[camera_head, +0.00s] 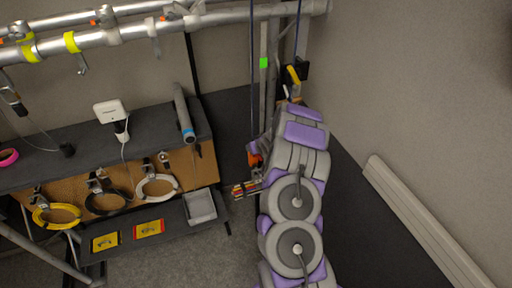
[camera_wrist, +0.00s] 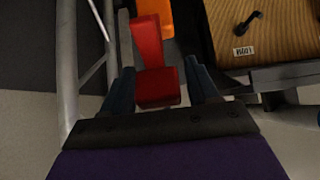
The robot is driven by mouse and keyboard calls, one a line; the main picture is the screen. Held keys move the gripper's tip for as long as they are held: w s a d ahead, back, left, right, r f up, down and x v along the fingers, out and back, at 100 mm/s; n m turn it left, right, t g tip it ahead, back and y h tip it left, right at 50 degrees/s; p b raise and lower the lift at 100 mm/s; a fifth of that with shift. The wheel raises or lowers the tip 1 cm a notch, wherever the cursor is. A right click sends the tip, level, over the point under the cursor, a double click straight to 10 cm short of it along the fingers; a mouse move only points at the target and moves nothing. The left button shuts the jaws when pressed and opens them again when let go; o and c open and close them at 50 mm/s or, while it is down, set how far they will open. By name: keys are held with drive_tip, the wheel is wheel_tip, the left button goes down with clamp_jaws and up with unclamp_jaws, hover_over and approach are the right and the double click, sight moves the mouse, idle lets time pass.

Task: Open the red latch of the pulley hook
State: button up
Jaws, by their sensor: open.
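The red latch (camera_wrist: 148,42) shows in the wrist view as an upright red piece with a red block below it. An orange part (camera_wrist: 167,16), seemingly of the pulley hook, is just behind it at the top. My gripper (camera_wrist: 160,68) is open, with one dark finger on each side of the red block. I cannot tell whether either finger touches it. In the head view a small red-orange patch (camera_head: 255,158) shows beside my arm, near the hanging ropes. My fingertips are not clear there.
A metal pole (camera_wrist: 67,60) runs along the left of the wrist view, and a labelled wooden panel (camera_wrist: 285,35) is at the right. In the head view the truss (camera_head: 150,30) crosses the top. A dark bench (camera_head: 60,145) with coiled cables is at the left.

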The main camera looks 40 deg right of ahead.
drive_tip(key=shift+s+r, duration=0.3)
drive_tip(key=shift+r, duration=0.2)
drive_tip(key=b+v, duration=0.3)
drive_tip(key=v, duration=1.2)
drive_tip(key=shift+s+r, duration=0.2)
drive_tip(key=shift+s, duration=0.15)
